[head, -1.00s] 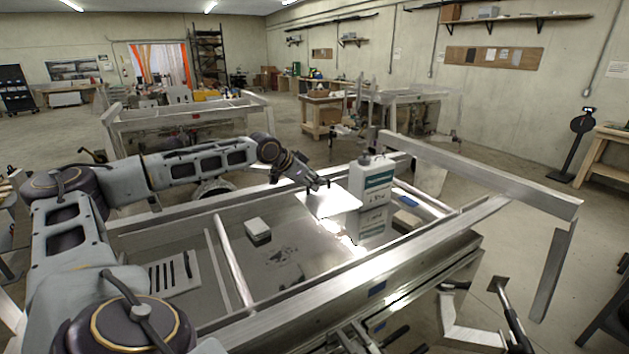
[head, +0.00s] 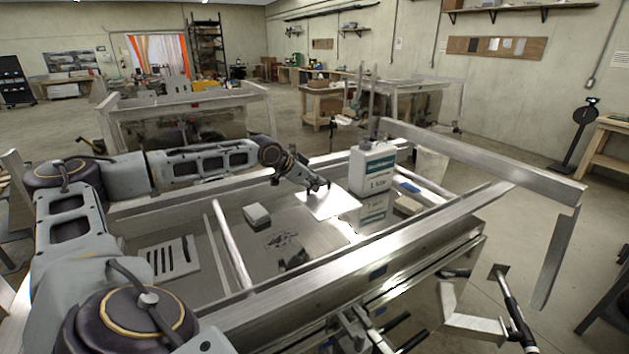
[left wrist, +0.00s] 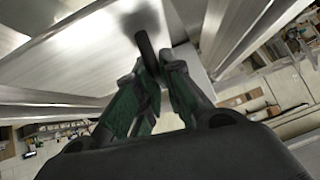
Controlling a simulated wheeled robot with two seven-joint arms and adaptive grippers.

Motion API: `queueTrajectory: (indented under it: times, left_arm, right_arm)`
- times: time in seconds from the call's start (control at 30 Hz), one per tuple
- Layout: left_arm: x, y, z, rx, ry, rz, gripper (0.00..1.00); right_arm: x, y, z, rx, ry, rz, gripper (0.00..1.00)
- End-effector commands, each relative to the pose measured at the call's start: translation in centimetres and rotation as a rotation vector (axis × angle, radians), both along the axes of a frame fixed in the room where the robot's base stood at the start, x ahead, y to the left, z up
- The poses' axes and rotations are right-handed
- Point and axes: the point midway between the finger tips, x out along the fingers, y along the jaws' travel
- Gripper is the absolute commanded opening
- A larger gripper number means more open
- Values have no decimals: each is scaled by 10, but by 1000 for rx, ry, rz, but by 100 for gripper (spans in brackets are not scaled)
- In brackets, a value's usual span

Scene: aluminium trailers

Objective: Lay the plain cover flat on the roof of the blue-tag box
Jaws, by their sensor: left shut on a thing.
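The plain cover (head: 322,205) is a bright, thin sheet in the head view. My left gripper (head: 318,189) is shut on its far edge and holds it above the trailer bed, left of the white jug. In the left wrist view the left gripper's fingers (left wrist: 152,62) are close together, and a pale flat surface (left wrist: 85,55) lies beyond them. A small box (head: 409,205) with a blue patch (head: 410,187) near it stands right of the jug; I cannot tell whether this is the blue tag. Another small pale-topped box (head: 256,214) sits left of the cover. My right gripper is not in view.
The white jug (head: 372,167) stands upright close to the cover's right side. Metal rails (head: 232,245) cross the trailer bed. A slotted plate (head: 171,257) lies at the left. The trailer's raised side rail (head: 470,150) stands behind and to the right.

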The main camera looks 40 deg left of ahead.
Motion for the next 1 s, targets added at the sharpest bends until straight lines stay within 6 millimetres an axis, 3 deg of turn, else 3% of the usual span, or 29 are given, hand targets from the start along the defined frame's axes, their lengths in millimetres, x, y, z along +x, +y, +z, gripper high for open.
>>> queueTrajectory:
  times: [1.0]
  left_arm:
    - [0, 0, -62, 0, 0, 0, 0]
  right_arm:
    - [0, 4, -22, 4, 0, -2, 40]
